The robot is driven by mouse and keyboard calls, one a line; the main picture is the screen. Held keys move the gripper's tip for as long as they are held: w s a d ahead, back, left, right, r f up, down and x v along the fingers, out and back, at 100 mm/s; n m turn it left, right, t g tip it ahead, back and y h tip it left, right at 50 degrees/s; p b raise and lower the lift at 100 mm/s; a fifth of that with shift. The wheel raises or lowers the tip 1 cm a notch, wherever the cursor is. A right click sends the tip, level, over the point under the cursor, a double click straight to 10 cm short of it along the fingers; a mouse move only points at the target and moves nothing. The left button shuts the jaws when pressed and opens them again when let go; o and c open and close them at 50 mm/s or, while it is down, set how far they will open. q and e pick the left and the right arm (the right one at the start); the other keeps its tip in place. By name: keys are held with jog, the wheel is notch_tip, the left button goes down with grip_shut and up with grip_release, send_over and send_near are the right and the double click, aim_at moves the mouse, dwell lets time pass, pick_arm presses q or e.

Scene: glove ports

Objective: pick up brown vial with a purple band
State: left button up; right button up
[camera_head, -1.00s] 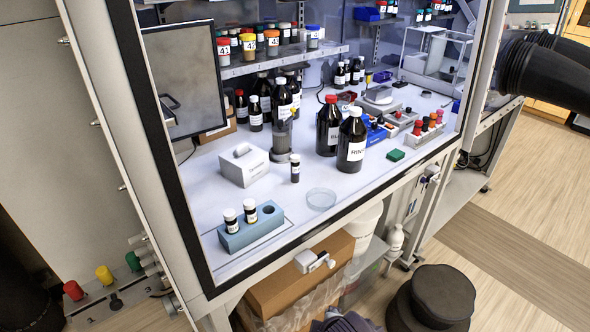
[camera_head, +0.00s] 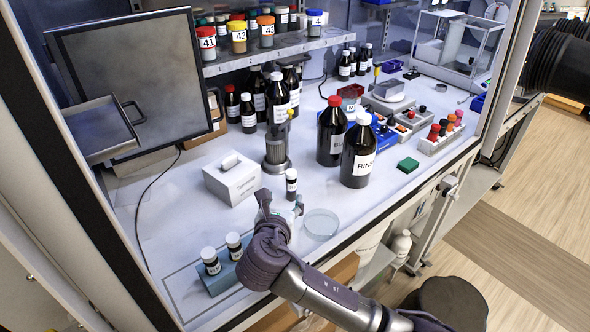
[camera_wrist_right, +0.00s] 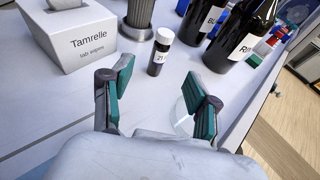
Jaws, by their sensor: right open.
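A small dark vial (camera_head: 291,183) with a white cap and a white label stands upright on the bench, beside the white box; it also shows in the right wrist view (camera_wrist_right: 160,56). Two similar vials (camera_head: 210,260) (camera_head: 234,244) sit in a blue rack (camera_head: 222,281), partly hidden by my arm. My left gripper is not in view.
A white box (camera_head: 232,179) stands left of the vial, a grey cylinder (camera_head: 277,153) behind it. A clear dish (camera_head: 321,224) lies close right of my gripper. Tall dark bottles (camera_head: 331,135) (camera_head: 358,153) stand further right. A frame edge runs along the bench front.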

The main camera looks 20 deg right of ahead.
aim_at(290, 181)
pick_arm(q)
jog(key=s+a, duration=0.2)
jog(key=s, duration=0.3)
pick_arm(e)
jog(key=x, duration=0.4)
jog(key=r+p+x, duration=0.1)
jog(key=x, duration=0.1)
jog(key=shift+w, duration=0.1)
jog(key=p+x, duration=0.1)
jog(key=x, duration=0.2)
jog(key=shift+w+d+f, duration=0.1)
jog(key=shift+d+f, duration=0.1)
jog(key=shift+x, duration=1.2)
jog(key=shift+w+d+f, duration=0.15)
jog(key=shift+w+f, duration=0.05)
jog(key=shift+c, duration=0.2)
jog(key=c, duration=1)
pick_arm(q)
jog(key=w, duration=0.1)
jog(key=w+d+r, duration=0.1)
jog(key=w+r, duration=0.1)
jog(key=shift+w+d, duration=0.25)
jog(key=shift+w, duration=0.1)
